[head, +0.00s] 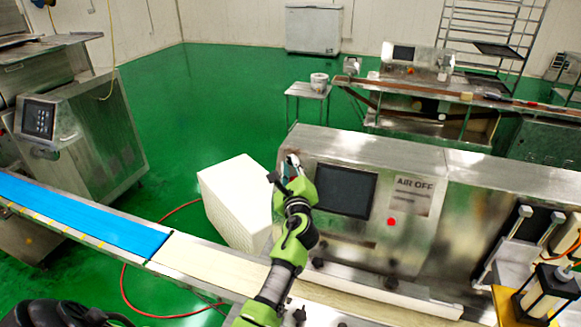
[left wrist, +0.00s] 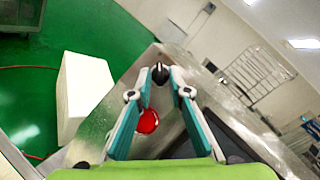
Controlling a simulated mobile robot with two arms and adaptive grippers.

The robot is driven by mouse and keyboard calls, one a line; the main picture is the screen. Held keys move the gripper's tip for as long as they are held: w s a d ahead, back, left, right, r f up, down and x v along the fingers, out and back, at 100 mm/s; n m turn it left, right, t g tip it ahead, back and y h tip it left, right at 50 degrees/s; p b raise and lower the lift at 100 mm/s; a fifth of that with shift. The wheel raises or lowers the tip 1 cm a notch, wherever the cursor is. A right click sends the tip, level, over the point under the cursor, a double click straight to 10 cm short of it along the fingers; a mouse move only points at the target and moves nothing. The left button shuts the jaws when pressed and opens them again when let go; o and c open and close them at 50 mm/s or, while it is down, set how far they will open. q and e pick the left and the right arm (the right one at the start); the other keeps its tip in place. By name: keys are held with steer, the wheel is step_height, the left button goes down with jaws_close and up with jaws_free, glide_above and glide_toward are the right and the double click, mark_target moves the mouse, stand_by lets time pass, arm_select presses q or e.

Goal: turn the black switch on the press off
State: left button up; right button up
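The press (head: 330,150) is a steel machine with a dark screen (head: 346,190) on its front panel. My left gripper (head: 284,170) is at the panel's upper left corner, left of the screen, and hides the switch in the head view. In the left wrist view the black switch (left wrist: 160,73) shows as a dark round knob between the two fingertips of my left gripper (left wrist: 163,76). The fingers are partly closed around it, with a small gap seen on the right side. I cannot tell the switch's setting. My right gripper is not in view.
A red button (left wrist: 148,121) sits close to the fingers in the left wrist view. A second red button (head: 391,221) is right of the screen, below an "AIR OFF" label (head: 413,190). A white block (head: 233,190) stands left of the press. A conveyor (head: 205,265) runs in front.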

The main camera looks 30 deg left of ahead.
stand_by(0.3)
arm_select(q)
steer(key=v, duration=1.2)
